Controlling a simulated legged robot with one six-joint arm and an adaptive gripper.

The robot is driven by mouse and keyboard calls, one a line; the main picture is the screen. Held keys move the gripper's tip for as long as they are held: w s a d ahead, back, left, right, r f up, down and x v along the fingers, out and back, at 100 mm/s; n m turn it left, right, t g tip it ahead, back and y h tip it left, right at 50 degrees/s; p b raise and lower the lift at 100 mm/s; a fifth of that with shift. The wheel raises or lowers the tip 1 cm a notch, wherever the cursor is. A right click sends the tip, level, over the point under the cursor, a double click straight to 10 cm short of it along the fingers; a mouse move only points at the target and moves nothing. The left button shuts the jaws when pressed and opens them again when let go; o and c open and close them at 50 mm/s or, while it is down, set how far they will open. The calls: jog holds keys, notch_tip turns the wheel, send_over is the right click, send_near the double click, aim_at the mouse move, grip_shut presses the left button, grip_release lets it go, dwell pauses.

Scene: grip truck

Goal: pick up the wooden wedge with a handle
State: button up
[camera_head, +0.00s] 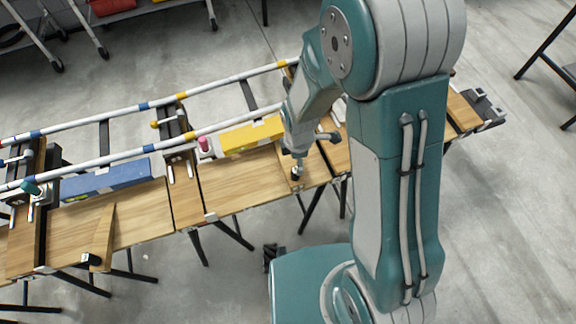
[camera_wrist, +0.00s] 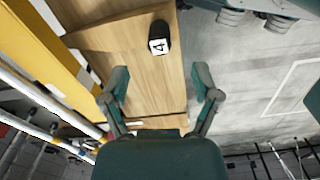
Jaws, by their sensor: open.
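A long, narrow wooden wedge (camera_head: 104,235) with a black handle (camera_head: 88,258) lies across the front left of the bench in the head view. A second black handle with a white label (camera_head: 297,172) is on the wood just below my gripper (camera_head: 295,153). In the wrist view this handle (camera_wrist: 159,30) carries a "4" and stands on a light wooden surface. My gripper (camera_wrist: 161,84) is open and empty there, its two fingers apart on either side of the wood. The handle lies ahead of the fingertips, not between them. The outline of the wood under it is hard to make out.
The wooden bench (camera_head: 240,190) runs across the view on black legs. A blue block (camera_head: 107,180) and a yellow block (camera_head: 252,135) lie along its back, with a striped rail (camera_head: 228,82) behind them. Open grey floor (camera_head: 200,285) is in front.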

aim_at(294, 170)
jog(key=f, duration=0.2)
jog(key=shift+d+f, duration=0.35)
jog(key=shift+d, duration=0.05)
jog(key=f, duration=0.1)
jog(key=a+f, duration=0.1)
jog(key=f, duration=0.2)
jog(key=shift+a, duration=0.3)
jog(key=shift+f, duration=0.4)
jog(key=shift+w+d+f, duration=0.1)
jog(key=shift+d+f, duration=0.05)
jog(key=shift+d, duration=0.05)
jog(key=c, duration=0.8)
jog(key=shift+a, duration=0.1)
grip_shut()
